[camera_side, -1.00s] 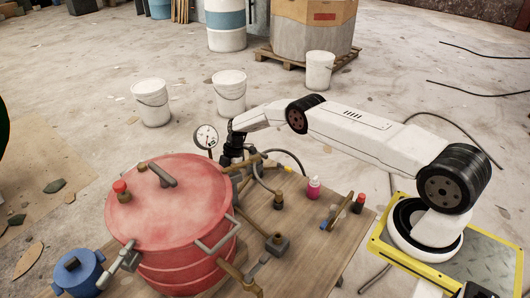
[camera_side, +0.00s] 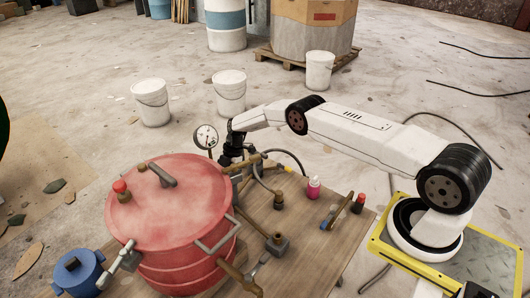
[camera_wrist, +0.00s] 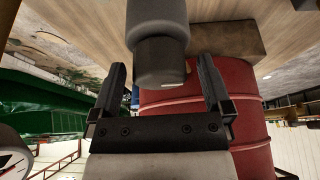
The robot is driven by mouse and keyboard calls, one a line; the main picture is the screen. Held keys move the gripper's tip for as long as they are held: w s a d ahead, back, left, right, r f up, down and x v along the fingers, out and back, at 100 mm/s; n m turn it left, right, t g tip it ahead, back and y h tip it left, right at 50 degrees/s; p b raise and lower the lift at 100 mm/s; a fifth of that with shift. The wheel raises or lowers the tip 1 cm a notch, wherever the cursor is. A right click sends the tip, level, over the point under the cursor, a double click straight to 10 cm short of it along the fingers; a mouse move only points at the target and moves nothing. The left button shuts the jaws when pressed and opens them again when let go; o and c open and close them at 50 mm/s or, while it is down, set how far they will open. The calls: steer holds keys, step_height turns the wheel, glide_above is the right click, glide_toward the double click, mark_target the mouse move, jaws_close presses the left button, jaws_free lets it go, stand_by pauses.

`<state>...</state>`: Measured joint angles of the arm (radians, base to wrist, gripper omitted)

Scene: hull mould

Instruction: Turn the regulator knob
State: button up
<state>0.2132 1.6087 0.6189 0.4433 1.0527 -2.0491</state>
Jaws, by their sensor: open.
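In the wrist view a dark grey round knob (camera_wrist: 160,62) on a lighter grey cylinder body is between the fingers of my gripper (camera_wrist: 161,66). The fingers are open, one on each side, with a gap visible to the left of the knob and a smaller gap to the right. I cannot tell any turn mark on the knob. In the side view my gripper (camera_side: 231,153) points down behind the red pot's right rim, by the pressure gauge (camera_side: 206,137). The knob is hard to make out there, dark against the dark gripper.
The red pot (camera_side: 172,215) stands on a wooden table (camera_side: 310,237) with pipes and fittings. A pink bottle (camera_side: 313,188), a small red-capped bottle (camera_side: 358,204) and a blue pot (camera_side: 76,274) are nearby. The gauge edge (camera_wrist: 12,158) shows close in the wrist view.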

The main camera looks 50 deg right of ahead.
steer(key=v, duration=0.7)
steer(key=shift+d+r, duration=0.2)
steer(key=shift+r, duration=0.15)
steer(key=s+a+r+m+t+h, duration=0.35)
steer(key=s+r+m, duration=0.55)
steer(key=r+m, duration=0.45)
steer(key=s+a+r+m, duration=0.2)
steer(key=s+r, duration=0.1)
steer(key=s, duration=0.8)
steer(key=s+a+r+m, duration=0.2)
steer(key=s+a, duration=0.1)
steer(key=s, duration=0.8)
steer(key=shift+a+r+m+g+h, duration=0.25)
steer(key=shift+r+m+g+h, duration=0.1)
steer(key=shift+g+h, duration=0.1)
steer(key=shift+w, duration=0.1)
